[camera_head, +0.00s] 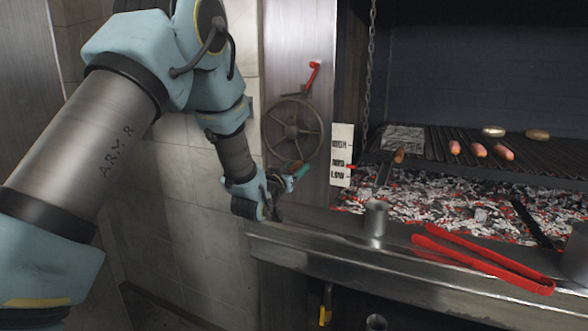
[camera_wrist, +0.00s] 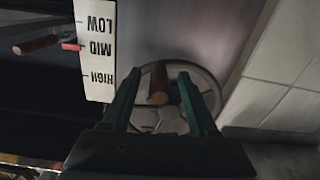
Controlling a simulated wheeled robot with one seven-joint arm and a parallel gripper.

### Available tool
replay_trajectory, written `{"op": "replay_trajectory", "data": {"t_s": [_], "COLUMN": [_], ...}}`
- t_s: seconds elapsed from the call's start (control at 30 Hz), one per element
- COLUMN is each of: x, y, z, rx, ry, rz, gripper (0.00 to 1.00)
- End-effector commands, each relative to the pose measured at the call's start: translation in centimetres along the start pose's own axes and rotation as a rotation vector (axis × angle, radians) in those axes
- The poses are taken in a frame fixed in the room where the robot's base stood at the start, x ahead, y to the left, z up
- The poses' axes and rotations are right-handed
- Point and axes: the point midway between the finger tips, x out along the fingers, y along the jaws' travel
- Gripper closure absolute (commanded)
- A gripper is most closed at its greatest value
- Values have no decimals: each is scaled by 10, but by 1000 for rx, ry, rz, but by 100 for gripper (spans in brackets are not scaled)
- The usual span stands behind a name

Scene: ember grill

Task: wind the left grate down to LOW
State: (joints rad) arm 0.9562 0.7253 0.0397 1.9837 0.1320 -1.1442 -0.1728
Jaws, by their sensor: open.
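The spoked handwheel (camera_head: 294,130) is on the metal post left of the grill. It also shows in the wrist view (camera_wrist: 205,85), with a brown knob (camera_wrist: 158,98) between my fingers in the picture. My gripper (camera_head: 296,170) is open at the wheel's lower edge, its green fingers on either side of the knob in the wrist view (camera_wrist: 158,78). I cannot tell if they touch it. The white scale (camera_head: 342,155) reads HIGH, MID, LOW downward. A red pointer (camera_wrist: 72,46) sits beside MID in the wrist view. The left grate (camera_head: 435,140) holds sausages above the coals.
A red lever (camera_head: 313,75) is above the wheel. Red tongs (camera_head: 480,262) and a metal cup (camera_head: 376,218) are on the front ledge (camera_head: 330,240). Glowing coals (camera_head: 440,205) lie behind it. A chain (camera_head: 370,60) hangs right of the post. A tiled wall (camera_head: 180,190) is at left.

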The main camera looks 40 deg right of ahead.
Motion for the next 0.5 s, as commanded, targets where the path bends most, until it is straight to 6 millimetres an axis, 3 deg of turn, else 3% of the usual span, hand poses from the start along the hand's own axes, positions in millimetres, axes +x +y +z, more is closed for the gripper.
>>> {"op": "replay_trajectory", "data": {"t_s": [0.07, 0.5], "x": [0, 0], "y": [0, 0], "z": [0, 0], "rx": [0, 0], "ry": [0, 0], "rz": [0, 0], "gripper": [43, 92]}}
